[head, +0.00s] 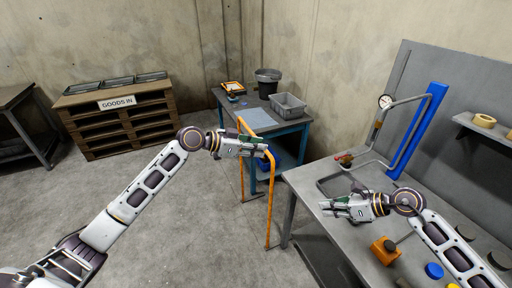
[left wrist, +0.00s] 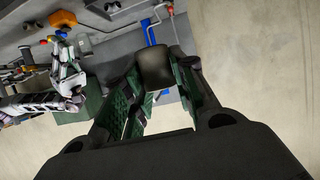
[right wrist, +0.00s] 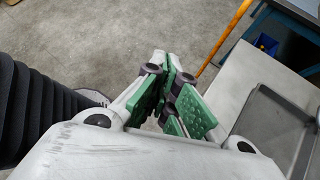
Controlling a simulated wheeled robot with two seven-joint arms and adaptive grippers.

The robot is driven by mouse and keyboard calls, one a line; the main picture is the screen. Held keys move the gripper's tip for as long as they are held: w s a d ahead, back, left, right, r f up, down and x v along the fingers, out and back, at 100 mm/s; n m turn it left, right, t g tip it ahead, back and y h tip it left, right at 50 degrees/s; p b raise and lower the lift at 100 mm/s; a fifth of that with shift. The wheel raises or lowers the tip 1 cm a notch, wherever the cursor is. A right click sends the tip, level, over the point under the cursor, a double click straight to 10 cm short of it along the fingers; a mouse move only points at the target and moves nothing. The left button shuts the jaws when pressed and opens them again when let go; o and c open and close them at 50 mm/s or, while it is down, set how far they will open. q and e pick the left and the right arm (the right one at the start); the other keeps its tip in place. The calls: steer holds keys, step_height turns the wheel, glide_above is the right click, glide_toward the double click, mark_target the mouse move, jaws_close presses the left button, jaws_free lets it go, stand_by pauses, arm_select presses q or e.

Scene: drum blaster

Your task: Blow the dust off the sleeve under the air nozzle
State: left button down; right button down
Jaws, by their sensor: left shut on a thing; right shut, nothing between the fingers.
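My left gripper (head: 266,146) is shut on a dark, rounded piece, seen between its green finger pads in the left wrist view; it looks like the sleeve (left wrist: 156,68). Dust on it cannot be made out. The gripper is in the air by the orange rail, well left of the air station. A grey pipe with a round gauge (head: 385,101) stands at the blue post (head: 417,130); what looks like the air nozzle (head: 375,132) hangs from it over the bench. My right gripper (head: 338,208) is shut and empty above the bench's left part, shown also in the right wrist view (right wrist: 170,85).
The grey bench (head: 310,185) carries a shallow tray (right wrist: 275,125), an orange block (head: 385,250) and a blue round piece (head: 434,271). An orange rail (head: 269,210) stands left of the bench. A blue table (head: 283,128) and pallets (head: 120,125) are behind.

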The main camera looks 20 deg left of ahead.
steer(key=d+f+h, duration=0.1)
steer(key=d+h, duration=0.2)
steer(key=d, duration=0.5)
steer(key=d+f+n+g+h, duration=0.1)
steer(key=d+h, duration=0.3)
steer(key=d, duration=0.4)
steer(key=w+d+f+g+h, duration=0.1)
steer(key=d+h, duration=0.2)
steer(key=d, duration=0.6)
steer(key=shift+f+n, duration=0.3)
steer(key=shift+w+f, duration=0.1)
steer(key=shift+f, duration=0.1)
